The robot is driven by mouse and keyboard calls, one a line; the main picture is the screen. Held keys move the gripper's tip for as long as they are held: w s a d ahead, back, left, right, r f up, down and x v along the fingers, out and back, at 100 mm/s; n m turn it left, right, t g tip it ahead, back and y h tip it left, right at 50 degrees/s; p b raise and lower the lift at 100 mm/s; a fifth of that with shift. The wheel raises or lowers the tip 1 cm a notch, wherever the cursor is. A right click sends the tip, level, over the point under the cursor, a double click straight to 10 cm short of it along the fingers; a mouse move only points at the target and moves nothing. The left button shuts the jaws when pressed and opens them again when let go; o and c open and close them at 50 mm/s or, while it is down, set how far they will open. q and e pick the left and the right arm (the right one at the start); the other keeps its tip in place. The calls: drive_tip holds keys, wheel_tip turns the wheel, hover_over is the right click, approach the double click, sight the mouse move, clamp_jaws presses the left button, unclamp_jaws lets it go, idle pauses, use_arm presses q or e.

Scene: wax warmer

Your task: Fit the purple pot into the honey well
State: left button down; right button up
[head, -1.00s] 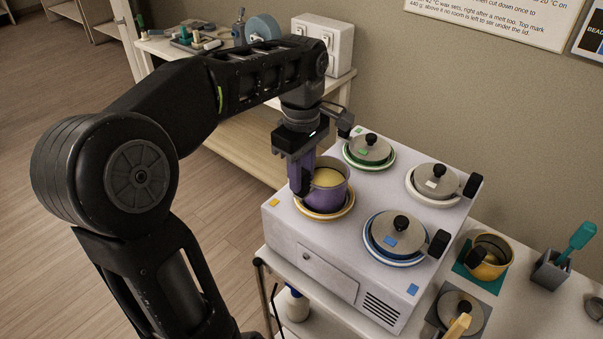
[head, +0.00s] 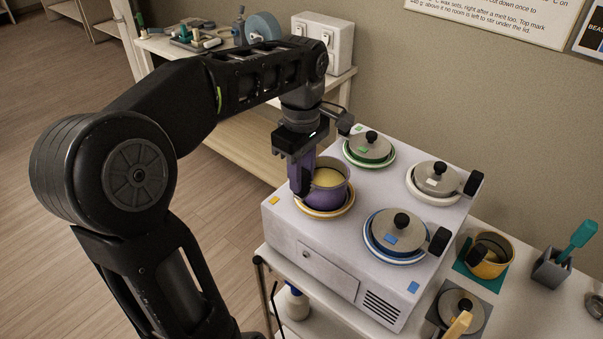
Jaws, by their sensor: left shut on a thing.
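The purple pot (head: 333,196), with pale yellow wax (head: 327,178) inside, is upright at the front left of the warmer. The honey well (head: 348,210) shows as an orange-yellow ring around the pot's lower part. I cannot tell whether the pot's base is fully down in it. My left gripper (head: 301,180) points down at the pot's left side and is shut on the pot; its fingers hide that side and much of the handle. My right gripper is not in view.
The white warmer (head: 300,232) has three other wells, green, white and blue, each holding a lidded pot. A honey-coloured pot (head: 489,268), a lid (head: 460,303) and a grey holder (head: 551,270) stand on the table to the right. A side bench stands behind.

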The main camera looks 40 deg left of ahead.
sight(302, 194)
use_arm(q)
drive_tip(key=shift+f+b, duration=2.05)
drive_tip(key=shift+f, duration=0.6)
idle(0.4)
drive_tip(key=c, duration=1.1)
unclamp_jaws()
drive_tip(key=shift+r, duration=0.2)
drive_tip(key=shift+r+p, duration=3.25)
drive_tip(key=shift+r, duration=0.55)
